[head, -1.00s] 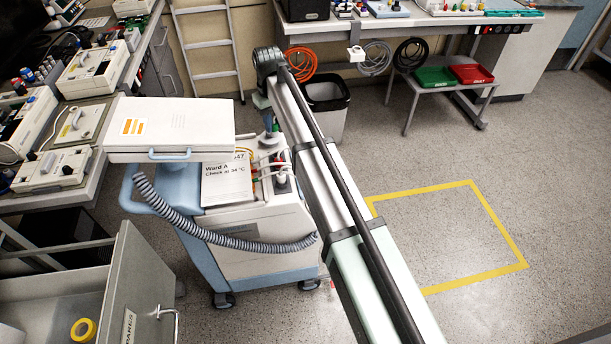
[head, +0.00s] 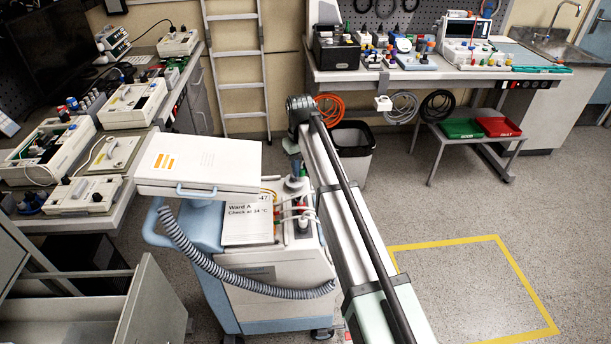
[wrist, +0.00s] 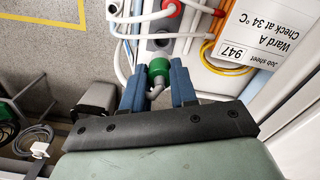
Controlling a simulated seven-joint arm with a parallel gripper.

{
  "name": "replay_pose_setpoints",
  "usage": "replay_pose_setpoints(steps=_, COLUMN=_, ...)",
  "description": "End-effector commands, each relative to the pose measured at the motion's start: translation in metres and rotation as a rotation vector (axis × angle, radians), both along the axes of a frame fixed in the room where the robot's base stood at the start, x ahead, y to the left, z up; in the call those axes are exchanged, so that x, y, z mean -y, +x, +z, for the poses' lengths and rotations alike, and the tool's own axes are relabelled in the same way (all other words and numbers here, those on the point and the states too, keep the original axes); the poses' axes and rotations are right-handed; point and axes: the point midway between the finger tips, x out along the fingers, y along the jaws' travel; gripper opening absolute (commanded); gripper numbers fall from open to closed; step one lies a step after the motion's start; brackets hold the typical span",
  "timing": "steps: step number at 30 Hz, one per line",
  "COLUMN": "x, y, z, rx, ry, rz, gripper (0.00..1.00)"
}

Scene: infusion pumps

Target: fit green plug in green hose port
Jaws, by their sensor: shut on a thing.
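In the wrist view my gripper (wrist: 157,68) has its two blue fingers on either side of the green plug (wrist: 158,66), shut on it. A grey elbow (wrist: 154,92) comes off the plug between the fingers. Just beyond the plug is a grey block with a dark round opening (wrist: 159,44); I cannot tell whether it is the green port or whether the plug touches it. A red fitting (wrist: 171,7) lies farther along the same row. In the head view my arm reaches down to the blue and white cart (head: 270,275), and the plug is too small to make out.
White hoses (wrist: 120,55) and a yellow hose (wrist: 207,55) run close beside the fingers. A job sheet (wrist: 260,35) lies on the cart top. A bin (head: 353,150) stands behind.

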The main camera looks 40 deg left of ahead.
Motion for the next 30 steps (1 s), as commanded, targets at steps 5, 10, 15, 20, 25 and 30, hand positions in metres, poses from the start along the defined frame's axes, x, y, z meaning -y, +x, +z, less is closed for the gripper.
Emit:
replay_pose_setpoints(steps=5, x=0.017, y=-0.001, z=0.0, rx=0.0, ry=0.0, rz=0.0, gripper=0.0)
replay_pose_setpoints(steps=10, x=0.034, y=0.0, z=0.0, rx=0.0, ry=0.0, rz=-0.001, gripper=0.0)
replay_pose_setpoints(steps=15, x=0.05, y=0.0, z=0.0, rx=0.0, ry=0.0, rz=-0.001, gripper=0.0)
replay_pose_setpoints(steps=20, x=0.066, y=0.0, z=0.0, rx=0.0, ry=0.0, rz=0.0, gripper=0.0)
replay_pose_setpoints(steps=25, x=0.082, y=0.001, z=0.0, rx=0.0, ry=0.0, rz=-0.001, gripper=0.0)
replay_pose_setpoints(steps=30, x=0.098, y=0.001, z=0.0, rx=0.0, ry=0.0, rz=0.0, gripper=0.0)
